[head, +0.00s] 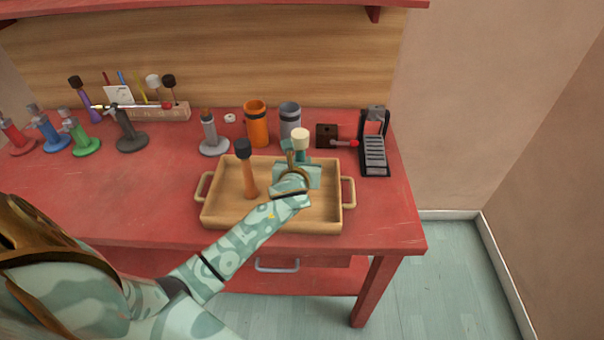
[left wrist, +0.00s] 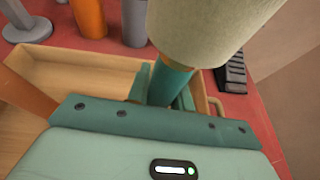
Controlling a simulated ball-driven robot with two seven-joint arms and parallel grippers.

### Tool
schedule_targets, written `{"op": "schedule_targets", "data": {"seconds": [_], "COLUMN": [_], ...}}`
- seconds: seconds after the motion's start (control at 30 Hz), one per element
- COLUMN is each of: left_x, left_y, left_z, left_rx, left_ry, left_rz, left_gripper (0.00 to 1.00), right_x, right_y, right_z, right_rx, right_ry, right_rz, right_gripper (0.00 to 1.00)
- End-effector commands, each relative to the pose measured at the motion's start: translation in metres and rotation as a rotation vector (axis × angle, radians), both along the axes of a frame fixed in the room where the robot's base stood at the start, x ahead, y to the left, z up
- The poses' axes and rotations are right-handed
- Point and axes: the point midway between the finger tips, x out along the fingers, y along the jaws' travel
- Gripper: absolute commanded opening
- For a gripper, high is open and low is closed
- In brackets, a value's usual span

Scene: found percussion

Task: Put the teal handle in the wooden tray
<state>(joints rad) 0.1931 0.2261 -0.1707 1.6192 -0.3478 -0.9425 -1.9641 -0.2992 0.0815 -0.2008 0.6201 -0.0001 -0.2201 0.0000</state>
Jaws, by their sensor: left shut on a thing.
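The teal handle (head: 301,157) has a cream cylindrical head (head: 300,139) and stands roughly upright in my left gripper (head: 291,166). The gripper is shut on the handle, over the right half of the wooden tray (head: 270,226). In the left wrist view the teal handle (left wrist: 173,83) shows between the fingers, with the cream head (left wrist: 205,28) close to the camera. The handle's lower end is hidden by the gripper, so I cannot tell whether it touches the tray floor. My right gripper is not in view.
An orange-brown handle with a dark head (head: 249,178) is in the tray's left half. Behind the tray stand an orange cup (head: 256,125), a grey cup (head: 290,118) and a grey stand (head: 211,138). A black rack (head: 374,150) is at the right. The table's left front is clear.

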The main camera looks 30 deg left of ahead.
Motion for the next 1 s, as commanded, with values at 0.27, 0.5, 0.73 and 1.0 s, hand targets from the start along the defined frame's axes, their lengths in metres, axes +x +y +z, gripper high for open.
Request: {"op": "schedule_targets", "data": {"seconds": [0.27, 0.5, 0.73, 1.0], "left_x": [0.0, 0.0, 0.0, -0.005], "left_y": [0.0, 0.0, 0.0, -0.003], "left_z": [-0.032, -0.034, -0.034, -0.028], "left_rx": [0.0, 0.0, -0.001, -0.001], "left_ry": [0.001, 0.001, 0.001, 0.001], "left_rz": [-0.001, 0.0, -0.001, -0.002], "left_gripper": [0.0, 0.0, 0.44, 0.44], "right_x": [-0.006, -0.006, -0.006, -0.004], "right_y": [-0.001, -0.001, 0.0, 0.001], "right_z": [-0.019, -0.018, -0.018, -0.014], "right_rx": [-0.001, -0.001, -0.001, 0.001], "right_ry": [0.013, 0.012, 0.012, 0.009], "right_rz": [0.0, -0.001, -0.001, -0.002], "right_gripper": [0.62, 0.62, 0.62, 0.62]}}
